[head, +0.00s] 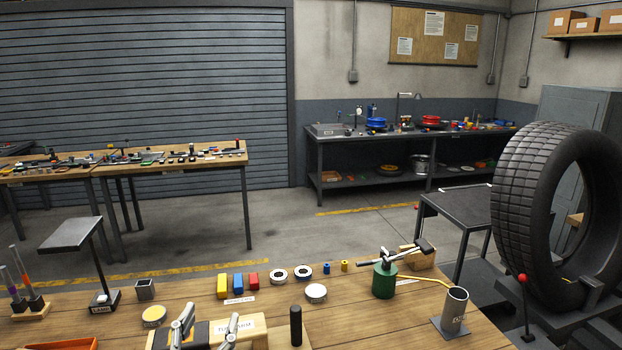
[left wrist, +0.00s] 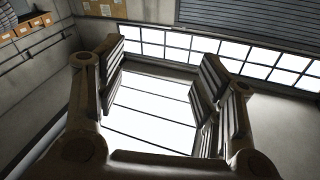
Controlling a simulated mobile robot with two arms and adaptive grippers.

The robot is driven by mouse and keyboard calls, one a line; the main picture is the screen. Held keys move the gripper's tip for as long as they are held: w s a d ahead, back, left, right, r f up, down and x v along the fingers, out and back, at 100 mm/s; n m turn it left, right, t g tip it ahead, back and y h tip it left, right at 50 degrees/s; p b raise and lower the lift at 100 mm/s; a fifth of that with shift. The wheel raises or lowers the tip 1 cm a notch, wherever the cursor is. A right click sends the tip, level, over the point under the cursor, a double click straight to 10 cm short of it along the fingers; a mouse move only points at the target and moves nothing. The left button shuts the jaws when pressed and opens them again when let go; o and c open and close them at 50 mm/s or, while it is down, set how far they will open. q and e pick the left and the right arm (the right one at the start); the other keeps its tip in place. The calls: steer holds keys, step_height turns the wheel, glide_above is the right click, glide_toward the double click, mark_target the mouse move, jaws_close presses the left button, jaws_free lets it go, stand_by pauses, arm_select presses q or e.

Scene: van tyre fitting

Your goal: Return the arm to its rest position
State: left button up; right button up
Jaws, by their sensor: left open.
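My left gripper (head: 211,318) shows at the bottom edge of the head view, in front of the near workbench's wooden block. Its two fingers point upward and stand apart with nothing between them. In the left wrist view the same gripper (left wrist: 160,65) is open and empty, with bright windows and the ceiling side of the room behind it. The rest of the left arm is below the head view. My right gripper is not in view.
The wooden workbench (head: 270,312) carries a labelled block (head: 248,328), a black cylinder (head: 296,326), a green canister (head: 384,280), a grey metal tube (head: 454,310) and coloured boxes (head: 238,284). A large tyre (head: 520,210) stands at right. Space above the bench's middle is clear.

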arm_select(q)
steer(key=s+a+f+n+g+y, duration=0.1)
steer(key=s+a+f+g, duration=0.15)
steer(key=f, duration=0.25)
steer(key=s+a+f+n+g+y, duration=0.1)
steer(key=s+f+n+g+y, duration=0.15)
steer(key=f, duration=0.25)
steer(key=s+d+f+m+g+h, duration=0.1)
steer(key=s+f+g, duration=0.6)
steer(key=s, duration=0.4)
steer(key=s+f+m+g+h, duration=0.1)
steer(key=s+f+g, duration=0.3)
steer(key=s+f, duration=0.6)
step_height(320, 180, down, 24)
steer(key=s+g+b, duration=0.1)
steer(key=s, duration=0.1)
steer(key=s+a+f+g+b, duration=0.1)
steer(key=s+a+f, duration=0.2)
steer(key=s+f, duration=1.4)
steer(key=shift+f, duration=0.5)
steer(key=shift+m, duration=0.25)
